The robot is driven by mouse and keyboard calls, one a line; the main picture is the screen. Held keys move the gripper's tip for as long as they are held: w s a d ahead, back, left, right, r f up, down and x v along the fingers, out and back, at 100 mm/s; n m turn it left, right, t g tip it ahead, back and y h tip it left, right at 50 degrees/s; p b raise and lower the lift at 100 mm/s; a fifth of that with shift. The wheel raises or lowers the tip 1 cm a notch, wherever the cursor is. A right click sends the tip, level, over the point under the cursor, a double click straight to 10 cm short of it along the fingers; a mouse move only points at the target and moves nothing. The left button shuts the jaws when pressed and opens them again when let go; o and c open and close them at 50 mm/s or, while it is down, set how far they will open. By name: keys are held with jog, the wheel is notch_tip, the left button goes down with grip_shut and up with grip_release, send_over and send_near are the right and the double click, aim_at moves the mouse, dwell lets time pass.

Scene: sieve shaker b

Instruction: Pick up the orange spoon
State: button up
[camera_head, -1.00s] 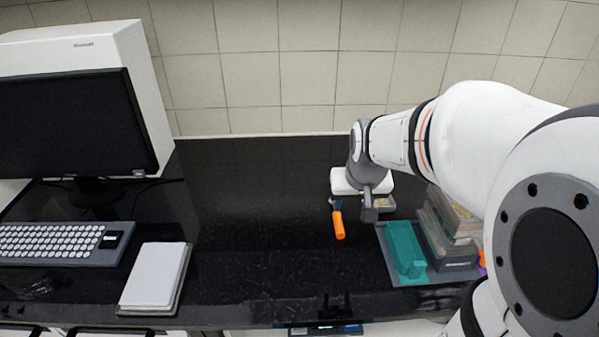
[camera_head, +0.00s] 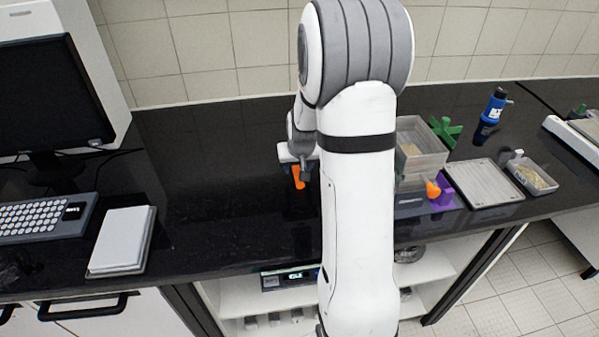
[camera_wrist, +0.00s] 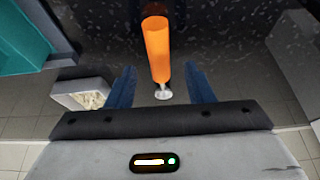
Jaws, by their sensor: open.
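The orange spoon (camera_wrist: 157,48) shows in the wrist view with its thick orange handle pointing away and its small metal end (camera_wrist: 163,93) toward my gripper. My gripper (camera_wrist: 161,76) is open, with one blue finger on each side of the spoon's lower part and a gap on both sides. Nothing is held. In the head view the orange handle (camera_head: 298,178) shows just below my gripper (camera_head: 306,172) on the black bench. My arm hides part of that area, and the height gap is hard to tell.
In the wrist view, a teal block (camera_wrist: 22,40) and a small container of granules (camera_wrist: 84,94) lie left. In the head view, stacked sieve boxes (camera_head: 418,150), a green part (camera_head: 447,131) and a blue bottle (camera_head: 493,106) stand right. A keyboard (camera_head: 40,220) and white box (camera_head: 122,239) are left.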

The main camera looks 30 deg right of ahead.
aim_at(296, 168)
jog(key=x, duration=0.2)
jog(key=shift+w+f, duration=0.15)
jog(key=shift+f, duration=0.25)
jog(key=shift+f, duration=0.2)
grip_shut()
dwell(0.5)
